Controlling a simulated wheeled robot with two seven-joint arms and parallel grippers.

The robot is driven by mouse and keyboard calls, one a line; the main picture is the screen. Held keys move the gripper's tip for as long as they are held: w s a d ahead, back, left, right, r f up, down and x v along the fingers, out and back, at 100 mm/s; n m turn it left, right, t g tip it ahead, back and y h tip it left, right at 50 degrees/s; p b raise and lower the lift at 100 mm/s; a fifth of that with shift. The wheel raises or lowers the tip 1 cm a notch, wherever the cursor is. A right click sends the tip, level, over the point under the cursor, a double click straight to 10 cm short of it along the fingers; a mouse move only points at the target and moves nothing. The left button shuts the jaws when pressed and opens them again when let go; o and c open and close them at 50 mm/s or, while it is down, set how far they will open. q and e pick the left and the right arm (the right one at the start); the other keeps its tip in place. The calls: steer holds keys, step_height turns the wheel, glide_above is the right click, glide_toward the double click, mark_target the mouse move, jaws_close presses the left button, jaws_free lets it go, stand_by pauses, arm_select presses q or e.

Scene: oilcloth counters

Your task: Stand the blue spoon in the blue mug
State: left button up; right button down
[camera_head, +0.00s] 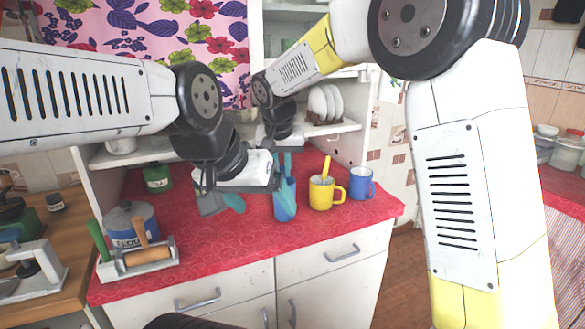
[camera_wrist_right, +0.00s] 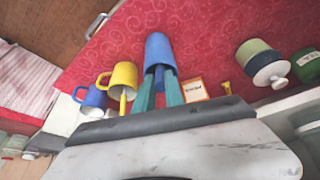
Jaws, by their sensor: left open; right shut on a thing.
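The blue mug (camera_head: 361,184) stands upright on the red counter at the right; it also shows in the right wrist view (camera_wrist_right: 93,98). A tall blue jar (camera_head: 280,208) stands left of the yellow mug; it also shows in the right wrist view (camera_wrist_right: 158,48). My right gripper (camera_wrist_right: 158,88) is above the jar, its teal fingers shut on what appears to be the blue spoon (camera_wrist_right: 158,76), a thin blue strip mostly hidden between them.
A yellow mug (camera_head: 320,194) with a yellow spoon stands between jar and blue mug. A small card (camera_wrist_right: 193,90) stands beside the jar. A flour canister (camera_head: 133,224), a green tin (camera_head: 157,178) and a rolling-pin stand (camera_head: 140,262) are at left.

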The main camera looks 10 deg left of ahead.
steer(key=shift+f, duration=0.55)
steer(key=c, duration=1.4)
jaws_free()
steer(key=shift+r, duration=0.1)
